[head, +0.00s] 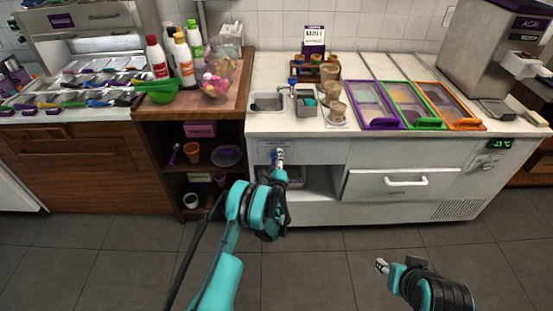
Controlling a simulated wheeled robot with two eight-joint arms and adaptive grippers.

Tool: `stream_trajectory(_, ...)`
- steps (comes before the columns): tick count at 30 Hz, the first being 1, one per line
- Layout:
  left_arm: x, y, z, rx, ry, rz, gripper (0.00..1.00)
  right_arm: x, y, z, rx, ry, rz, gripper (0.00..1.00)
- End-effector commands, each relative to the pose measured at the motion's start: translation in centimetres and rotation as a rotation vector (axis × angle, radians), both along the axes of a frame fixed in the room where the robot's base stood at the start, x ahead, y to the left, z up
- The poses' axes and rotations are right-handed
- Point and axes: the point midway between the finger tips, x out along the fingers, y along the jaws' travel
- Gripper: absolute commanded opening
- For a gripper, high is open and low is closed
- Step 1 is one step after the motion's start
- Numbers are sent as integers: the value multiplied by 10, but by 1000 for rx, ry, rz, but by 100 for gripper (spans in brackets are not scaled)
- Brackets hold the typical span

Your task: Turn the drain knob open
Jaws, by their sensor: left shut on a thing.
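The knob's exact angle is too small to tell. My right gripper (382,266) is low at the right, over the floor and well away from the counter. Its fingers are too small to tell open from shut.
An open recess (318,183) lies below the knob, beside a drawer with a white handle (406,182). A wooden shelf (205,167) stands to the left. Cups (336,112) and coloured-frame lids (411,118) sit on the counter. The grey floor in front is clear.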

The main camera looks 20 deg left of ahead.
Motion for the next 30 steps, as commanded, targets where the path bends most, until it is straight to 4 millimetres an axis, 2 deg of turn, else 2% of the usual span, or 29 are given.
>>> stream_trajectory(12, 0, 0, -1, 239, 68, -1, 10, 0, 0, 0, 0, 0, 0, 40)
stream_trajectory(30, 0, 1, -1, 299, 86, -1, 10, 0, 0, 0, 0, 0, 0, 40)
